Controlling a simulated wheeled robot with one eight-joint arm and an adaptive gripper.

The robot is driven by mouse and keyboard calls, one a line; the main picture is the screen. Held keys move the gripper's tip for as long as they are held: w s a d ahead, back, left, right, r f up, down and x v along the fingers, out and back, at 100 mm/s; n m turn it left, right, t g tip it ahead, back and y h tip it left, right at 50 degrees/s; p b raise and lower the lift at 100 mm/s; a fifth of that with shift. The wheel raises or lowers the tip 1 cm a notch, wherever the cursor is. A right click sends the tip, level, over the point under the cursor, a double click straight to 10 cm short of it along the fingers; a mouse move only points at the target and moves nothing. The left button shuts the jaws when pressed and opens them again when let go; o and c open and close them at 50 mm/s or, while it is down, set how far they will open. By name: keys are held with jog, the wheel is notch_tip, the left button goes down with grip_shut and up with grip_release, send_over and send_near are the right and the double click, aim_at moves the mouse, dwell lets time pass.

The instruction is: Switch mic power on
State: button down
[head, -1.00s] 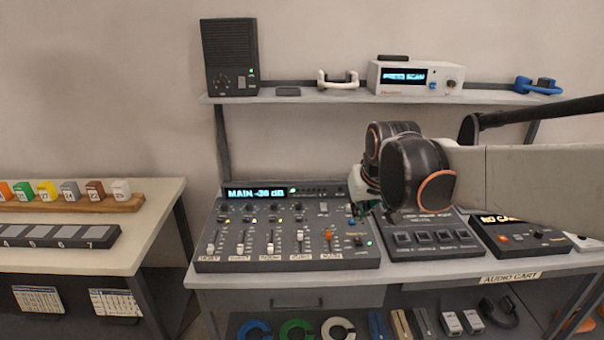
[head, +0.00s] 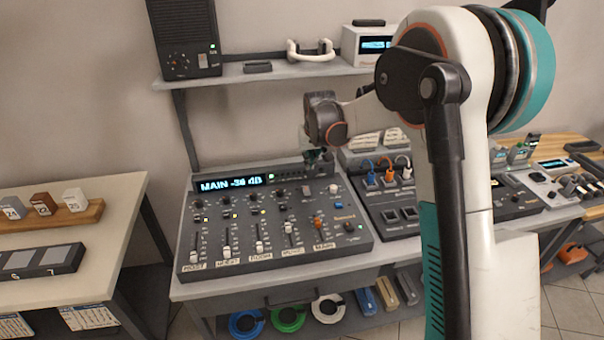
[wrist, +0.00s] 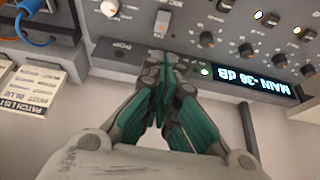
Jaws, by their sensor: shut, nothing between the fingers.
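The mixer (head: 280,255) is a dark console with faders, knobs and a lit display (head: 230,184) reading "MAIN -36 dB". My gripper (head: 318,157) is at the mixer's back right, right of the display. In the wrist view my gripper (wrist: 158,65) is shut and empty, its teal fingers together near the mixer's back edge. Beyond the tips are a pale switch-like control (wrist: 161,22) and a white knob (wrist: 108,8). A green light (wrist: 205,71) glows beside the display.
A patch box (head: 372,185) with coloured cables stands right of the mixer, under my arm. A shelf (head: 260,72) above holds a speaker unit (head: 185,40) and a white handle-shaped item (head: 309,50). Cable coils (head: 288,320) lie below. A side table (head: 85,270) is at left.

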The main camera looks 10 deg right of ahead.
aim_at(305, 189)
jog(key=shift+w+f, duration=0.2)
jog(key=shift+w, duration=0.15)
jog(key=b+x, duration=0.4)
jog(key=x, duration=1)
jog(key=shift+b, duration=0.3)
jog(key=shift+w+f+g, duration=0.4)
jog(key=shift+f+g, duration=0.05)
jog(key=shift+g, duration=0.15)
jog(key=shift+s+r, duration=0.35)
jog(key=shift+s, duration=0.45)
jog(key=shift+p, duration=0.3)
